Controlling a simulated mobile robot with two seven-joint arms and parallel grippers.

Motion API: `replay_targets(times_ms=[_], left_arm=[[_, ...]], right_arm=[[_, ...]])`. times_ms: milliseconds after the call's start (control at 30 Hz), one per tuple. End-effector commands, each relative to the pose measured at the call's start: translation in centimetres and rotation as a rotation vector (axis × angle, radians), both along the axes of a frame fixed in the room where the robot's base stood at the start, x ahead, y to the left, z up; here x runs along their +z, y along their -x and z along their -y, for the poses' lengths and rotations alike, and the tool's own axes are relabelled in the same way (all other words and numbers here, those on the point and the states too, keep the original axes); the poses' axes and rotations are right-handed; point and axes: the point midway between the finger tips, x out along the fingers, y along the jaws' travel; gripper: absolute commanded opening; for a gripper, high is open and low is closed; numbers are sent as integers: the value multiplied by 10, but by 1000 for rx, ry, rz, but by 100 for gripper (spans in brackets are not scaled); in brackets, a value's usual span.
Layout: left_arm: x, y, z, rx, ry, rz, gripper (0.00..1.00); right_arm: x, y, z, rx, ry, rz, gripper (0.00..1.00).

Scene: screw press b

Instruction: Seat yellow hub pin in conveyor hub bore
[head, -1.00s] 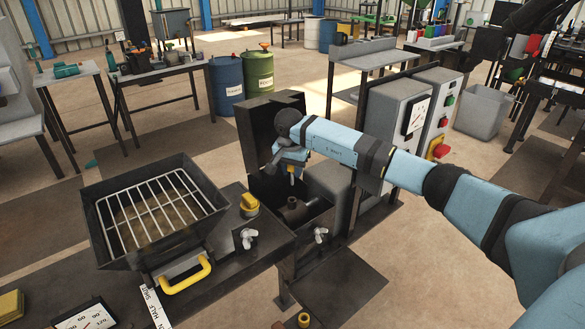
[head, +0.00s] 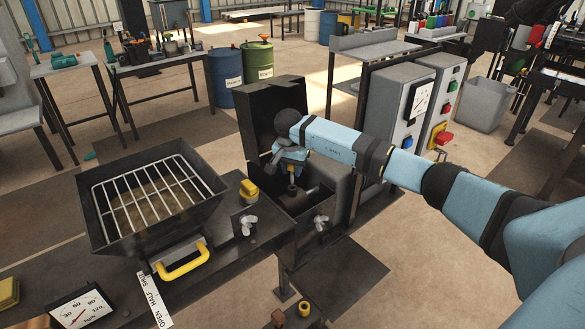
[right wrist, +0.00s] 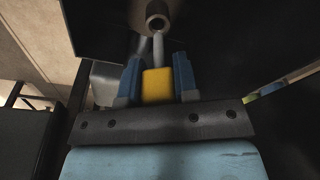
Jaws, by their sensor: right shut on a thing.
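My right gripper (head: 291,174) is low over the open dark box, above the brown conveyor hub (head: 293,192). In the right wrist view its two blue fingers (right wrist: 157,82) are shut on the yellow head of the hub pin (right wrist: 157,86). The pin's grey shaft points away from the fingers towards the round hub bore (right wrist: 157,20). The shaft's tip shows at the near rim of the bore; I cannot tell whether it touches or has entered. In the head view the pin is mostly hidden by the gripper. My left gripper is out of view.
The box's raised dark lid (head: 268,105) stands close behind the gripper. A hopper with a wire grate (head: 150,195) and a yellow knob (head: 249,190) are on the bench to the left. Grey control cabinets (head: 400,100) stand to the right.

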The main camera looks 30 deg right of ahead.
Motion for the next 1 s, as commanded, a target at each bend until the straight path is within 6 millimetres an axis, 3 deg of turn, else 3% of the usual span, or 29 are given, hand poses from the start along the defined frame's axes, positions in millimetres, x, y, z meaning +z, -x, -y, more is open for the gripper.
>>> replay_targets(times_ms=[467,1000], left_arm=[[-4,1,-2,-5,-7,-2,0],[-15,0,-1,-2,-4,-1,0]], right_arm=[[0,0,1,-2,-1,0,4],[-18,0,1,-2,0,0,4]])
